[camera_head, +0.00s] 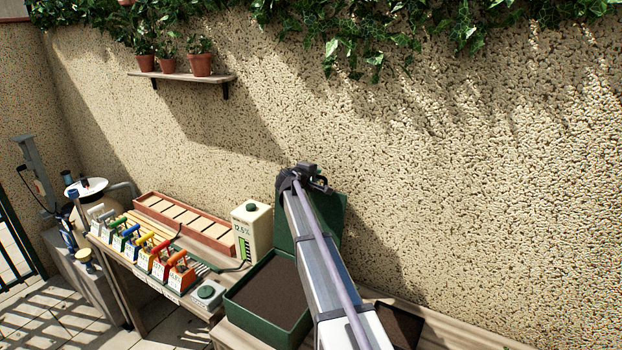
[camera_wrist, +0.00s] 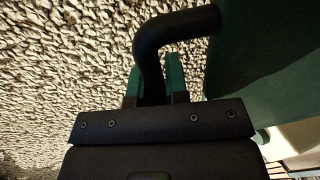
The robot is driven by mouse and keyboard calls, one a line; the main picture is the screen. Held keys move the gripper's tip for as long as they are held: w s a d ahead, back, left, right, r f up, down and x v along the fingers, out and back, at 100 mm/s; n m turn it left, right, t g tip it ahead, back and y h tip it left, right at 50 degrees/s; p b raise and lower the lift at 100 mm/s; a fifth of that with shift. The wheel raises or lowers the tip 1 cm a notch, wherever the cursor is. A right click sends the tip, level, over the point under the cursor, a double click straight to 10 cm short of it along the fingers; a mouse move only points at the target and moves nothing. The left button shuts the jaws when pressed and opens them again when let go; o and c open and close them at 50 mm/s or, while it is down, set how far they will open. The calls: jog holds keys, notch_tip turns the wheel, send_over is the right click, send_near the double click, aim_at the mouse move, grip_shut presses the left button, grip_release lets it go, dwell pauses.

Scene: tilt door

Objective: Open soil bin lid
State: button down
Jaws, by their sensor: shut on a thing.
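The soil bin (camera_head: 270,295) is a dark green box filled with brown soil, on the bench in the head view. Its green lid (camera_head: 334,220) stands raised, roughly upright, at the bin's back edge near the wall. In the wrist view the lid (camera_wrist: 270,60) fills the right side, with a bent black handle (camera_wrist: 180,25) on it. My gripper (camera_wrist: 155,78) is shut on this handle, with a green-padded finger on each side of it. In the head view my gripper (camera_head: 314,178) is at the lid's top, and my arm hides part of the lid and bin.
A white jug (camera_head: 251,230) stands just left of the bin. Several coloured-handled tools (camera_head: 150,250) and a wooden tray (camera_head: 184,222) are further left. A dark tray (camera_head: 400,325) lies right of my arm. The rough wall (camera_head: 450,180) is close behind the lid.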

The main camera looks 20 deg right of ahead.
jog(key=shift+w+d, duration=0.1)
jog(key=shift+d, duration=0.05)
jog(key=c, duration=1.5)
grip_release()
jog(key=shift+c, duration=0.2)
jog(key=shift+o, duration=0.7)
jog(key=shift+w+d+f, duration=0.15)
jog(key=shift+d+f, duration=0.05)
jog(key=p+v, duration=0.3)
jog(key=v, duration=0.8)
jog(key=shift+d, duration=0.1)
